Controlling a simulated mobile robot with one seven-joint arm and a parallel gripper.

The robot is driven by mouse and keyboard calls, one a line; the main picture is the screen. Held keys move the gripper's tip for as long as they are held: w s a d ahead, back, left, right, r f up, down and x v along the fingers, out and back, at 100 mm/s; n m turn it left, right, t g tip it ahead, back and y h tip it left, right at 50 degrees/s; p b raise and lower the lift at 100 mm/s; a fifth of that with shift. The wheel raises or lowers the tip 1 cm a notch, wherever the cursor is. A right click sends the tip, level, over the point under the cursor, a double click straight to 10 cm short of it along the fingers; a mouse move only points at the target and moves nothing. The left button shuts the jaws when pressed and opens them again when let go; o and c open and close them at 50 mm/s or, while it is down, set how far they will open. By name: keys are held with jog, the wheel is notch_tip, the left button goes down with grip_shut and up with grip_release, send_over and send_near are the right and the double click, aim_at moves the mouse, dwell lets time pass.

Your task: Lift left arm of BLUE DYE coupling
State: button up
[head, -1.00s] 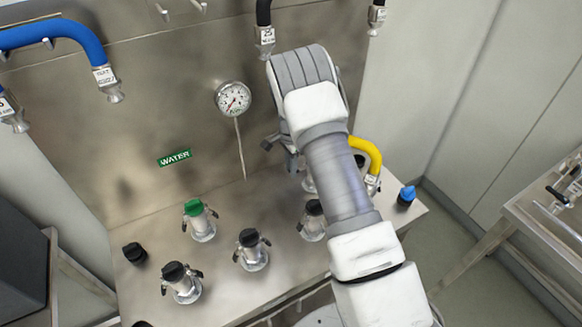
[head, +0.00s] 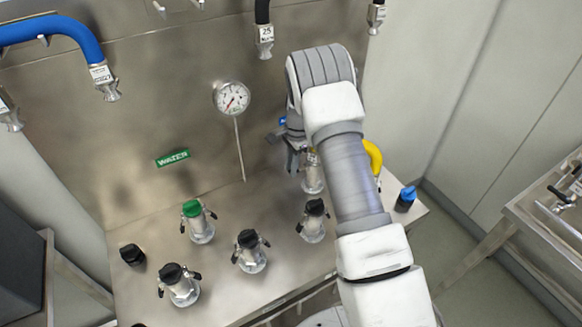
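My gripper (head: 290,152) is at the back right of the steel bench, beside the back panel. My own wrist and forearm cover much of it, so its opening does not show clearly. A silver coupling (head: 313,180) stands just below and to the right of the gripper. Its top and arms are mostly hidden, and I cannot read a BLUE DYE label on it. A small blue spot (head: 283,121) shows at the gripper. I cannot tell whether the gripper touches the coupling.
Several black-capped couplings and a green-capped one (head: 198,221) stand on the bench. A yellow hose (head: 373,155) is partly behind my arm. A blue-topped black cap (head: 406,199) sits at the right edge. A gauge (head: 232,98) and hanging hoses, one blue (head: 55,27), line the panel.

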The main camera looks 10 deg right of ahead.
jog(key=o, duration=0.4)
jog(key=shift+r, duration=0.1)
notch_tip(320, 180, up, 17)
jog(key=d+b, duration=0.1)
jog(key=d, duration=0.1)
jog(key=shift+w+r, duration=0.15)
jog(key=shift+w, duration=0.15)
